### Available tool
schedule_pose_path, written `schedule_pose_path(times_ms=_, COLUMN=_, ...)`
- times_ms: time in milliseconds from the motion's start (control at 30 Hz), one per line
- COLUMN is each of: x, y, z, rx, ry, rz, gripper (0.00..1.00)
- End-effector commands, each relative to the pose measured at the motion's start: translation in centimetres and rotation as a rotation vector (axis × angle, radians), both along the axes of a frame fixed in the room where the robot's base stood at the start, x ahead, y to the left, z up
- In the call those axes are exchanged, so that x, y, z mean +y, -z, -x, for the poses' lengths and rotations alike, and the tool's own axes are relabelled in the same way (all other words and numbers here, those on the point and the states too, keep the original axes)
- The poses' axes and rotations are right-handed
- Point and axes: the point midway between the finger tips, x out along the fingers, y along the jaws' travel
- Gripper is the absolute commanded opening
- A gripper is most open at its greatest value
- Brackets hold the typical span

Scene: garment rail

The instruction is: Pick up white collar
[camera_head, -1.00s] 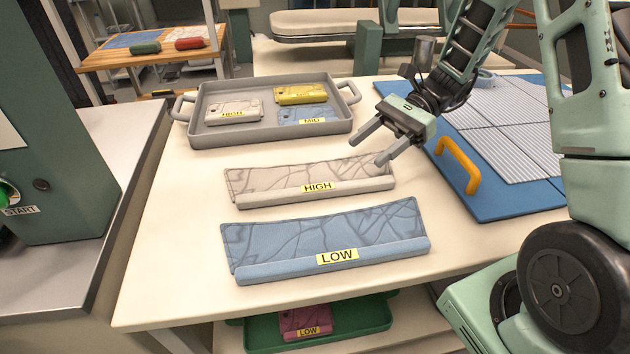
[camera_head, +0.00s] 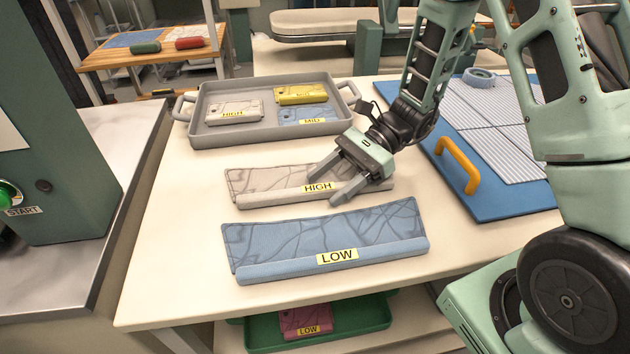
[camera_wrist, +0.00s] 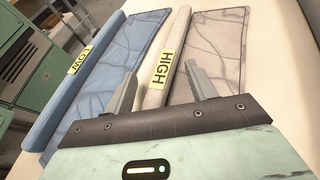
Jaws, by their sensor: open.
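The white collar (camera_head: 265,181) lies flat on the table with a yellow HIGH label at its front edge. It also shows in the wrist view (camera_wrist: 215,50), where the HIGH label sits on its rolled edge. My gripper (camera_head: 327,183) is open and empty over the right half of this collar. In the wrist view my two fingertips (camera_wrist: 160,82) lie on either side of the rolled edge. I cannot tell whether the fingers touch the cloth. A blue collar (camera_head: 320,237) labelled LOW lies just in front, apart from the white one.
A grey tray (camera_head: 196,133) at the back left holds several small labelled pieces. A blue board (camera_head: 485,207) with an orange handle (camera_head: 459,165) lies to the right. A green tray (camera_head: 370,315) sits on a shelf below. The table's left side is clear.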

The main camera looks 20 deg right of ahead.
Motion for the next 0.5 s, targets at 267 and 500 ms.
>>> schedule_pose_path(times_ms=267, x=-0.03, y=-0.01, z=0.0, rx=0.0, ry=0.0, rz=0.0, gripper=0.12)
schedule_pose_path(times_ms=500, x=-0.05, y=0.0, z=0.0, rx=0.0, ry=-0.001, rz=0.0, gripper=0.11)
